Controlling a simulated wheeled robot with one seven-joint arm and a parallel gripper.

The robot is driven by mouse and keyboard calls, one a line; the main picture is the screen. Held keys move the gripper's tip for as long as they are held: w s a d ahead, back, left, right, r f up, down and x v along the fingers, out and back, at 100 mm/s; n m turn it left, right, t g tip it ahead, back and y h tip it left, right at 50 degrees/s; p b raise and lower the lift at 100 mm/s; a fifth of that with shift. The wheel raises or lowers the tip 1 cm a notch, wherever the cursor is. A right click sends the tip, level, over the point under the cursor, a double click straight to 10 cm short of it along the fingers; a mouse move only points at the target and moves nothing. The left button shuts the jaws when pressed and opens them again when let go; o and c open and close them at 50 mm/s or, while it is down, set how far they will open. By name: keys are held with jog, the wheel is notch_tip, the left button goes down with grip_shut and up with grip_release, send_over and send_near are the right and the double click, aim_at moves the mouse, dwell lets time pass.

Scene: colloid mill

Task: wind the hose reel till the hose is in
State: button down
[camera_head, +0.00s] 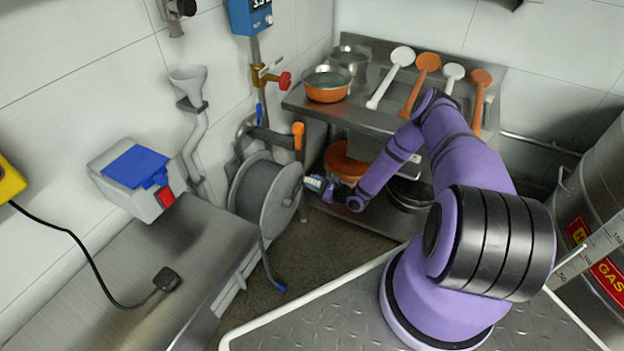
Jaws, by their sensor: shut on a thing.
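The grey hose reel (268,192) is mounted low by the wall, left of the shelf unit. A length of grey hose hangs from it to a blue end (280,288) near the floor. My purple arm reaches down and left to my gripper (320,187), at the right side of the reel. The gripper is small in view and appears shut on a small pale piece beside the reel's face, probably its crank handle; the contact is partly hidden. An orange-gripped dark lever (298,134) stands above the reel, apart from my gripper.
The steel shelf unit (340,115) holds bowls and several ladles, with an orange pot (345,162) below. A steel bench (150,280) is at left. A red-handled valve (284,80) is above the reel. A steel drum (590,240) stands at right.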

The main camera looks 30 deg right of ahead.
jog(key=shift+f, duration=0.5)
jog(key=shift+s+f, duration=0.1)
jog(key=c, duration=0.9)
grip_release()
jog(key=shift+o, duration=0.2)
jog(key=shift+s+d, duration=0.2)
jog(key=v, duration=1)
jog(key=shift+s, duration=0.1)
